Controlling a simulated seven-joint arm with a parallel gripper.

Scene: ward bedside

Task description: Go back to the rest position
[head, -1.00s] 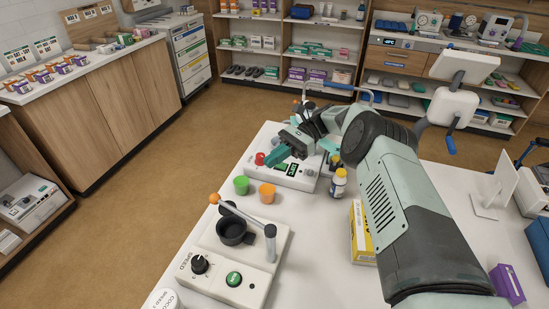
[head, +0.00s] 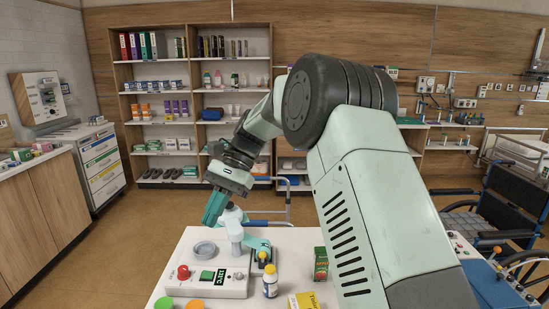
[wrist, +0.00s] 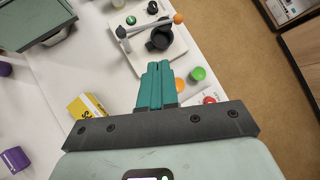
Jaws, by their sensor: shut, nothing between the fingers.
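My gripper (head: 214,207) hangs in the air above the far left part of the white table (head: 190,243), with its teal fingers together and nothing between them. In the wrist view the shut fingers (wrist: 156,84) point toward a white device with a black cup and an orange-tipped lever (wrist: 160,40). In the head view a white device with a red knob and a green display (head: 208,277) stands below the gripper, apart from it. My arm crosses the middle and right of the head view and hides part of the table and shelves.
A white bottle with a yellow cap (head: 270,281), a green box (head: 320,264) and a yellow box (head: 303,301) stand on the table. Green (head: 164,303) and orange cups (head: 194,304) are at its near edge. A wheelchair (head: 495,215) is at right. Open floor lies left.

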